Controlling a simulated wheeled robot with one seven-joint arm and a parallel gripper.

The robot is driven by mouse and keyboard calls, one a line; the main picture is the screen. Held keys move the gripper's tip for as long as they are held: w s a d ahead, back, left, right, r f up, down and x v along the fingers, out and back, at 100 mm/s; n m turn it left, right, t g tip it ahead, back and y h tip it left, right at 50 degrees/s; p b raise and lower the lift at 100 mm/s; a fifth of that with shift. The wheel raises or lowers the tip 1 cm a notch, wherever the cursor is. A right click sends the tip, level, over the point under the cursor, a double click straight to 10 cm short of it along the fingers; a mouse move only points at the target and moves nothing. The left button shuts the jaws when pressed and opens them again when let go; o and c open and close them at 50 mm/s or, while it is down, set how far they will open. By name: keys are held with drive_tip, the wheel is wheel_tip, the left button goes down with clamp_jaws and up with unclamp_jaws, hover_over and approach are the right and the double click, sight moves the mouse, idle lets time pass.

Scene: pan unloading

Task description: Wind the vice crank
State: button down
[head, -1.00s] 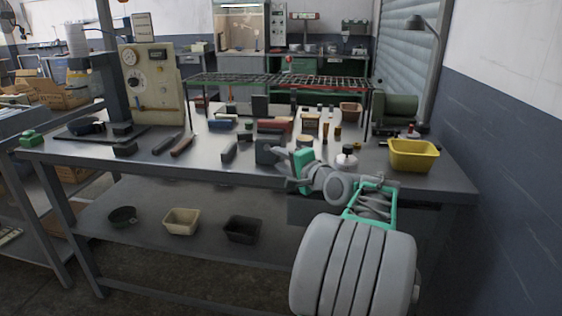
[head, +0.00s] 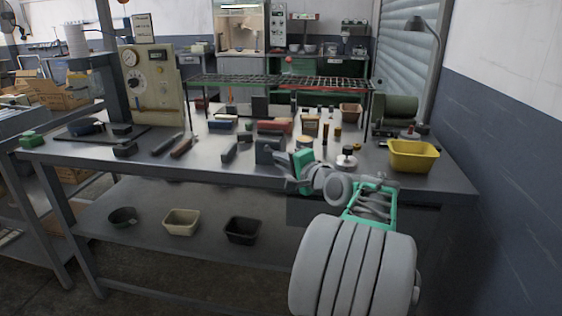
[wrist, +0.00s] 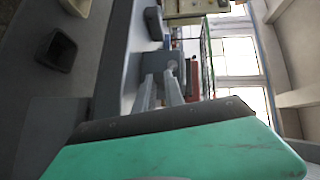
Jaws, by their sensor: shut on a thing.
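The vice (head: 268,151) is a blue-grey block at the front edge of the bench, and it also shows beyond my fingers in the wrist view (wrist: 153,62). My gripper (head: 287,163) is at the right side of the vice. In the wrist view, its two pale fingers (wrist: 164,80) reach to the vice face and are closed on a small light part there, the vice crank (wrist: 172,65). Most of the crank is hidden by the fingers, so its angle cannot be told.
A yellow bin (head: 413,155) and a white-capped round item (head: 346,158) stand right of my arm. Several blocks and tools lie left and behind. A wire rack (head: 290,81) stands at the back. Bins (head: 242,230) sit on the lower shelf.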

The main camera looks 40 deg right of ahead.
sight(273, 151)
drive_tip(key=shift+r+p, duration=0.2)
drive_tip(key=shift+p, duration=0.15)
drive_tip(key=r+n+g+p, duration=0.1)
drive_tip(key=p, duration=0.1)
drive_tip(key=shift+r+g+p, duration=0.25)
drive_tip(key=shift+g+p, duration=0.05)
drive_tip(key=shift+p, duration=0.1)
drive_tip(key=r+n+g+p, duration=0.1)
drive_tip(key=g+p, duration=0.1)
drive_tip(key=shift+r+n+h+p, duration=0.1)
drive_tip(key=shift+n+h+p, duration=0.25)
drive_tip(key=shift+n+h, duration=0.05)
drive_tip(key=g, duration=0.1)
drive_tip(key=r+n+g+h+p, duration=0.1)
drive_tip(key=n+g+p, duration=0.1)
drive_tip(key=shift+w+a+r, duration=0.3)
drive_tip(key=shift+w+r, duration=0.05)
drive_tip(key=shift+w+a+r+n+g+h+p, duration=0.45)
drive_tip(key=shift+n+g+h+p, duration=0.75)
drive_tip(key=shift+p, duration=1.35)
drive_tip(key=shift+w+a+r+n+g+h+p, duration=0.1)
drive_tip(key=shift+w+a+n+g+h+p, duration=0.7)
drive_tip(key=shift+g+p, duration=1.25)
drive_tip(key=shift+w+a+r+n+g+h+p, duration=0.3)
drive_tip(key=shift+w+n+g+h+p, duration=0.65)
drive_tip(key=shift+p, duration=2.15)
drive_tip(key=shift+s+d+f+h, duration=0.1)
drive_tip(key=shift+s+h, duration=0.15)
drive_tip(key=shift+s, duration=0.15)
